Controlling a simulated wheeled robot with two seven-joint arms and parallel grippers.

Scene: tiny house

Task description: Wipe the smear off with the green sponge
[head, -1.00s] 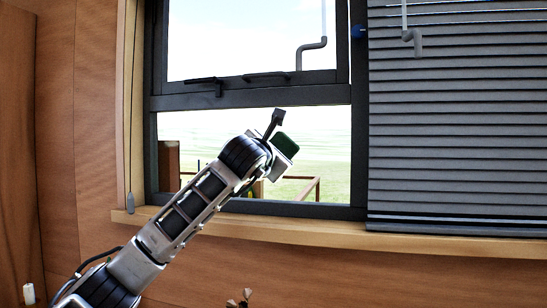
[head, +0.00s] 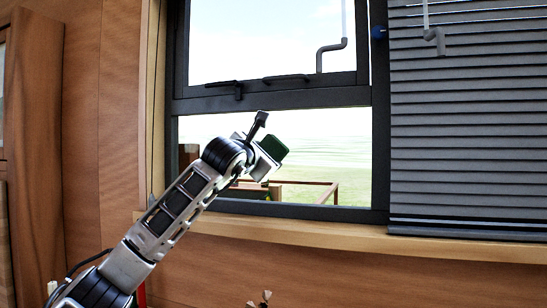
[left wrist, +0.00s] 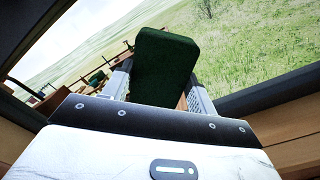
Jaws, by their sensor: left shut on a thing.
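The green sponge (head: 273,148) is dark green and block-shaped. My left gripper (head: 263,158) is shut on it and holds it up in front of the lower window pane. In the left wrist view the sponge (left wrist: 164,66) stands between the two fingers of my left gripper (left wrist: 160,88). I cannot tell from these views whether the sponge touches the glass. No smear can be made out on the visible glass. My right gripper is not in view.
The dark-framed window (head: 276,97) has latch handles on its middle bar. A wooden sill (head: 300,234) runs below it. Grey blinds (head: 470,130) cover the right side. A wood-panelled wall (head: 85,190) lies to the left.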

